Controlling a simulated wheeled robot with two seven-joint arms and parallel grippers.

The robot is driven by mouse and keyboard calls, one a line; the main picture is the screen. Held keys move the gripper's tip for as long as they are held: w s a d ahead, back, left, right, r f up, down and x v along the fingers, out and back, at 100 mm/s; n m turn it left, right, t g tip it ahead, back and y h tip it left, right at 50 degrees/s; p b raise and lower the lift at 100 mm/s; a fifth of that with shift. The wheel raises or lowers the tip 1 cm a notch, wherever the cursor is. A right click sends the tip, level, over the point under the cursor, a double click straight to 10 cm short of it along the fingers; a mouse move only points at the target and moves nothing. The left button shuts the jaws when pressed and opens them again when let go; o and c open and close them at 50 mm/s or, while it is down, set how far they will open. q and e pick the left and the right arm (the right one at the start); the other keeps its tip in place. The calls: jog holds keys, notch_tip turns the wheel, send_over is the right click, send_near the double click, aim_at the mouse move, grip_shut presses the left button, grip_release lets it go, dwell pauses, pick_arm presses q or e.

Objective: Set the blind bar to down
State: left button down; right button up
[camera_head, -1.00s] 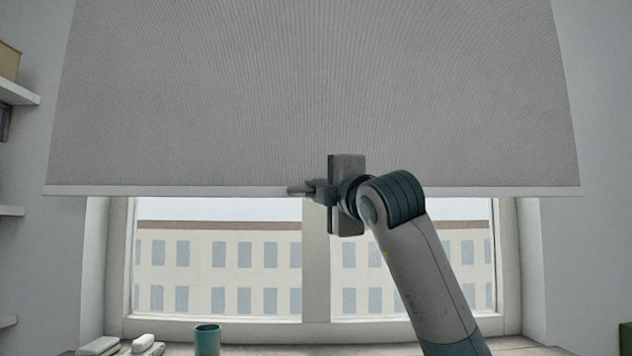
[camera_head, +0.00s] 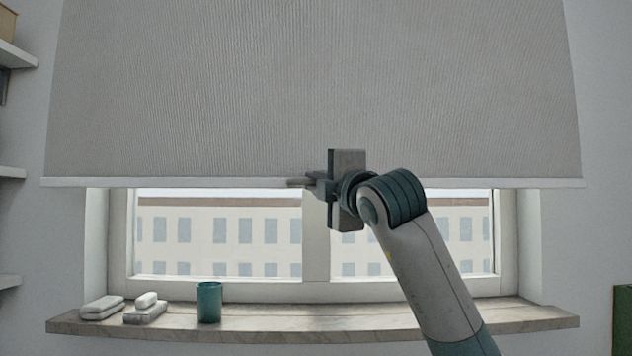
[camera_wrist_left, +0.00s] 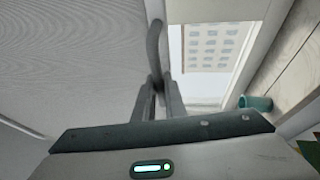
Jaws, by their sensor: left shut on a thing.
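The window blind (camera_head: 300,90) is a large grey fabric sheet covering the upper part of the window. Its pale blind bar (camera_head: 150,183) runs level along the lower edge, well above the sill. My left gripper (camera_head: 302,183) is at the middle of the bar and shut on it. In the left wrist view, the fingers (camera_wrist_left: 159,90) close on a grey curved piece (camera_wrist_left: 155,45) at the blind's edge; the exact contact is partly hidden. My right gripper is not in view.
The window (camera_head: 220,235) shows below the bar, with a pale building outside. The sill (camera_head: 270,318) holds a teal cup (camera_head: 208,302) and folded white cloths (camera_head: 145,311) at left. Shelves (camera_head: 12,172) are at the left edge, a green object (camera_head: 624,320) at the right.

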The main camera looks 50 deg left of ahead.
pick_arm(q)
jog(key=c, duration=1.8)
grip_release()
jog(key=shift+d, duration=0.1)
